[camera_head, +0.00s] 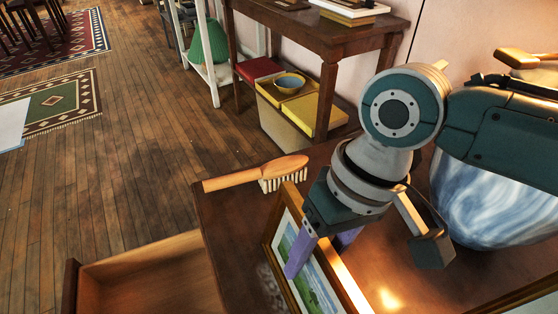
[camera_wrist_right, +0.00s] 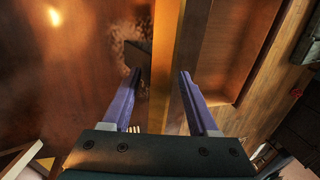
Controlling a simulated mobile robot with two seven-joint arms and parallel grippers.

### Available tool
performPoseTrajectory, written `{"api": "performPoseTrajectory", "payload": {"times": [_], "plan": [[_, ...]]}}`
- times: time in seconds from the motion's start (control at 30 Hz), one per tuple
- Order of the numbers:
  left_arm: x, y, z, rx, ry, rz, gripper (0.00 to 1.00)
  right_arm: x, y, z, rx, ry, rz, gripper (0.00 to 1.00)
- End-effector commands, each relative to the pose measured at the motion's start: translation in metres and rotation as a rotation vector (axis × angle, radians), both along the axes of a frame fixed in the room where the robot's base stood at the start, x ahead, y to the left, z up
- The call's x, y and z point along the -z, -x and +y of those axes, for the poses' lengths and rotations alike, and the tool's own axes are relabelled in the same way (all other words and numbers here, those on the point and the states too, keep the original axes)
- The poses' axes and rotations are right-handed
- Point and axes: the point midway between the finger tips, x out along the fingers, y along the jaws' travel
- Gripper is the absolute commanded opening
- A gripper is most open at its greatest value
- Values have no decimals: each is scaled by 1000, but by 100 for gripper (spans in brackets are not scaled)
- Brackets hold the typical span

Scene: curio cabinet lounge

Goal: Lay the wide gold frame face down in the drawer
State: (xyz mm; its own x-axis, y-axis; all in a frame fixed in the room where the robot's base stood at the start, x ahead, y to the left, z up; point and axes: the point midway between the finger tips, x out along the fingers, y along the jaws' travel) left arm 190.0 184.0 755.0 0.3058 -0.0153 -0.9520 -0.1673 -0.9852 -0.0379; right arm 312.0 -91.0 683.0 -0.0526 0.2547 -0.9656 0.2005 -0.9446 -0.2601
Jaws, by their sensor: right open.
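A gold frame (camera_head: 312,290) with a landscape picture stands upright, leaning slightly, on the wooden cabinet top. My right gripper (camera_head: 318,258) is open with its purple fingers pointing down at the frame's upper edge, one on either side. My left gripper is out of view.
A wooden brush (camera_head: 250,176) lies on the cabinet top (camera_head: 235,205) behind the frame. A blue-and-white rounded vessel (camera_head: 490,205) stands at the right. Part of another gold frame (camera_head: 525,296) shows at the lower right corner. A side table (camera_head: 325,38) stands beyond.

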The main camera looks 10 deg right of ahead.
Motion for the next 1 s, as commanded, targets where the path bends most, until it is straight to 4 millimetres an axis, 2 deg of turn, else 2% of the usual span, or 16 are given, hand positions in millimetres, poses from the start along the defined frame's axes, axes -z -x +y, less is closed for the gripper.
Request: {"api": "performPoseTrajectory", "payload": {"times": [0.73, 0.77, 1.0], "plan": [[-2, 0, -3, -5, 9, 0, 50, 5, 0, 0, 1, 1, 1, 60], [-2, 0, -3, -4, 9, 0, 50, 5, 0, 0, 1, 1, 1, 59], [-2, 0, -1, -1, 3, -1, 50, 5, 0, 0, 1, 1, 1, 32]]}}
